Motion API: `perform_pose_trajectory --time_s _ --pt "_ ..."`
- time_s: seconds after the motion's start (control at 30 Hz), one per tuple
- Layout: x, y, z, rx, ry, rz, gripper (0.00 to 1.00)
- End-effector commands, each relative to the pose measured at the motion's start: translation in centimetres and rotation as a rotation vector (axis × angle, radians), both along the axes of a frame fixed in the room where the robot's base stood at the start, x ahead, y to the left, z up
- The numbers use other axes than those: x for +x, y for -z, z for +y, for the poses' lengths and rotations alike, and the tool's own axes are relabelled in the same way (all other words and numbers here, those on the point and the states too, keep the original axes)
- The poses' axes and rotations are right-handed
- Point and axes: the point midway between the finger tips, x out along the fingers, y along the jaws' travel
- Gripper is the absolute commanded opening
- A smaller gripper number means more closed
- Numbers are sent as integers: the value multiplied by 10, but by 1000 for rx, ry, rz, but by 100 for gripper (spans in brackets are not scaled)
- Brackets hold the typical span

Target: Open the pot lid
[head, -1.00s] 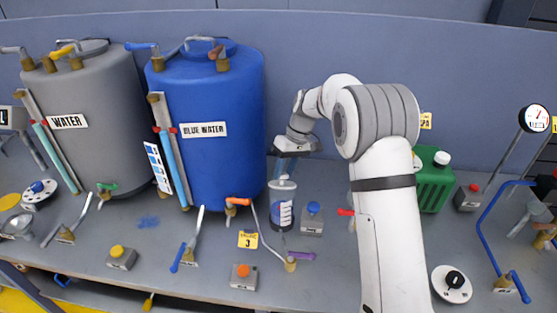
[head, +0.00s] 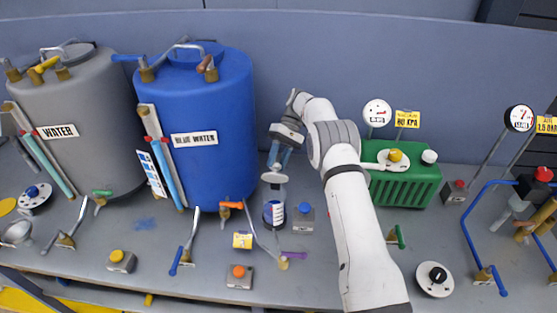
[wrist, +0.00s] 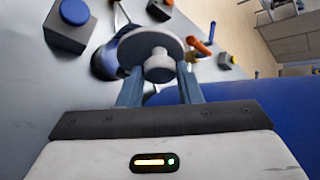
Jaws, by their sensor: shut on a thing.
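In the wrist view the lid (wrist: 137,46) is a grey disc with a round knob (wrist: 158,66). My gripper (wrist: 159,80) is shut on this knob, with one blue finger on each side. I cannot tell whether the lid still touches the pot's rim.
A blue tank (head: 222,100) stands close behind the pot, with a grey tank (head: 95,105) to its left. A grey box with a blue button (head: 304,211) sits right of the pot. Lever valves crowd the front.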

Motion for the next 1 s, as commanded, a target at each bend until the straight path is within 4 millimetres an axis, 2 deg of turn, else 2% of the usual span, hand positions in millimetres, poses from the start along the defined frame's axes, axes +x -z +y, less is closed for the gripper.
perform_pose_trajectory --time_s 0.6,0.63,0.87,1.0 --pt "1 3 3 -1 -4 31 0" --pt "1 3 3 -1 -5 31 33" --pt "1 2 3 0 -6 31 52" --pt "1 2 3 0 -6 31 53"
